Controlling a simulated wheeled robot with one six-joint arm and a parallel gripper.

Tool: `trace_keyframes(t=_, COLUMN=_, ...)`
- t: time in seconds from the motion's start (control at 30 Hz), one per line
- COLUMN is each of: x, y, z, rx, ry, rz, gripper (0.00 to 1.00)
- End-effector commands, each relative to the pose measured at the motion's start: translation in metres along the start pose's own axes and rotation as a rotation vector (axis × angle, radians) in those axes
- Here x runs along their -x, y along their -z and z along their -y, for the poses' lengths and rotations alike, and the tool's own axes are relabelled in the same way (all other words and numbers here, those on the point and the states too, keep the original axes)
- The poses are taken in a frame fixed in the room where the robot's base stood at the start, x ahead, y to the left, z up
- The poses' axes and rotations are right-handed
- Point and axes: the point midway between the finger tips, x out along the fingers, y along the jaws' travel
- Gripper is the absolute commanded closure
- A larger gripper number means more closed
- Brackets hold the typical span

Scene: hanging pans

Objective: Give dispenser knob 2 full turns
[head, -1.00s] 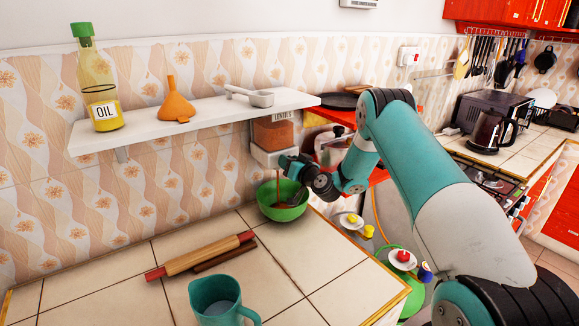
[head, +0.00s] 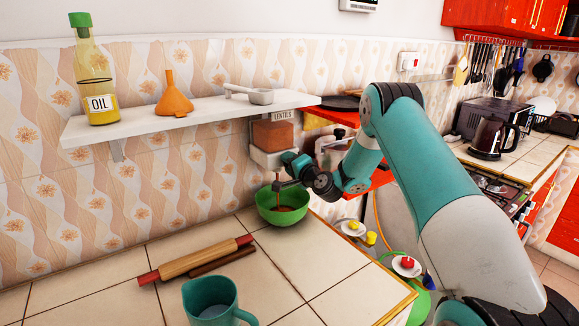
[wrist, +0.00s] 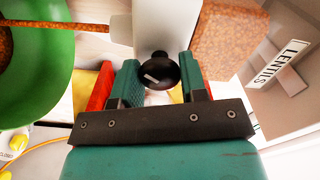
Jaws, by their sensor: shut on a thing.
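The lentil dispenser (head: 273,134) is a clear box of orange lentils with a white base, mounted under the shelf. It also shows in the wrist view (wrist: 228,42), beside a "LENTILS" label. Its black round knob (wrist: 160,72) sits between my two fingers in the wrist view. My gripper (head: 286,172) is shut on the knob at the dispenser's front; my wrist partly hides the knob in the head view. A thin stream of lentils (wrist: 45,25) falls into the green bowl (head: 270,211) below, where some lentils lie.
The white shelf (head: 190,118) above holds an oil bottle (head: 98,75), an orange funnel (head: 174,98) and a measuring scoop (head: 258,96). A rolling pin (head: 195,260) and a teal jug (head: 208,302) are on the tiled counter.

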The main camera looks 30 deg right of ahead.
Motion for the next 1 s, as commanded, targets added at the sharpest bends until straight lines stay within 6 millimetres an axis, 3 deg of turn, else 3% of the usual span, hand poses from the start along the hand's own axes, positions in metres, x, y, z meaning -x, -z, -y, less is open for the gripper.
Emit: trace_keyframes(t=1.0, x=0.0003, y=0.0015, z=0.0, rx=-0.963, ry=0.0, rz=-0.003, gripper=0.84)
